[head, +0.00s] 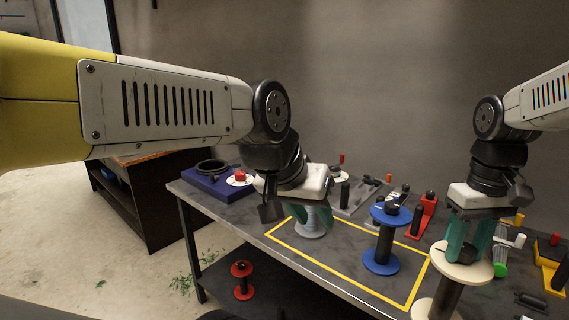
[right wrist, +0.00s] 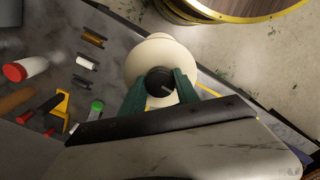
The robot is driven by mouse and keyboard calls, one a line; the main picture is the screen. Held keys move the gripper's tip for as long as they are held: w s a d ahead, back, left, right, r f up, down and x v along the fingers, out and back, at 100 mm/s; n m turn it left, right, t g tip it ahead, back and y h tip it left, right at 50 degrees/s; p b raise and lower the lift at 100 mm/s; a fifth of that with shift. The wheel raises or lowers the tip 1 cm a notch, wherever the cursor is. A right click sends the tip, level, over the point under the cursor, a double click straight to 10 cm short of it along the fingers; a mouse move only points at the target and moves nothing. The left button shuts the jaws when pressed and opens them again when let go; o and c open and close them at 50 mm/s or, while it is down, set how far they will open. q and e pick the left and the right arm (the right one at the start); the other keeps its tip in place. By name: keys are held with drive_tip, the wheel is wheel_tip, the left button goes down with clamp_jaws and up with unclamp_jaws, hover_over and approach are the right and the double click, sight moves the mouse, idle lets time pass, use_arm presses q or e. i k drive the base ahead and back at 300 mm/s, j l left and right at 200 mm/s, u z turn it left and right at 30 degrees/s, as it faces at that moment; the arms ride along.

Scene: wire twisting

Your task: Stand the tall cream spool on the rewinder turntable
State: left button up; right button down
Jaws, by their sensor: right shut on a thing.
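The tall cream spool (head: 465,262) has wide cream flanges and a dark core, and its lower flange runs off the bottom of the head view. My right gripper (head: 467,245) is shut on its top end, and in the right wrist view the green fingers sit either side of the hub on the cream flange (right wrist: 144,57). My left gripper (head: 311,220) has its green fingers apart above a pale grey round-based thing (head: 312,233). A blue base with a round black top (head: 210,168) at the table's far left may be the rewinder; I cannot be sure.
A blue spool (head: 382,265) stands inside the yellow taped outline (head: 345,272), left of the cream spool. Red, black and yellow tools crowd the back and right. A red spool (head: 242,285) stands on the lower shelf.

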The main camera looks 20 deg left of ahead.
sight(212, 166)
drive_tip(key=j, duration=0.4)
drive_tip(key=i+j+u, duration=0.1)
drive_tip(key=j, duration=0.3)
drive_tip(key=i+j, duration=0.1)
drive_tip(key=j, duration=0.3)
drive_tip(key=i+j+u, duration=0.1)
drive_tip(key=j, duration=0.25)
drive_tip(key=i+j+u, duration=0.1)
drive_tip(key=j, duration=0.3)
drive_tip(key=i+j, duration=0.1)
drive_tip(key=j, duration=0.3)
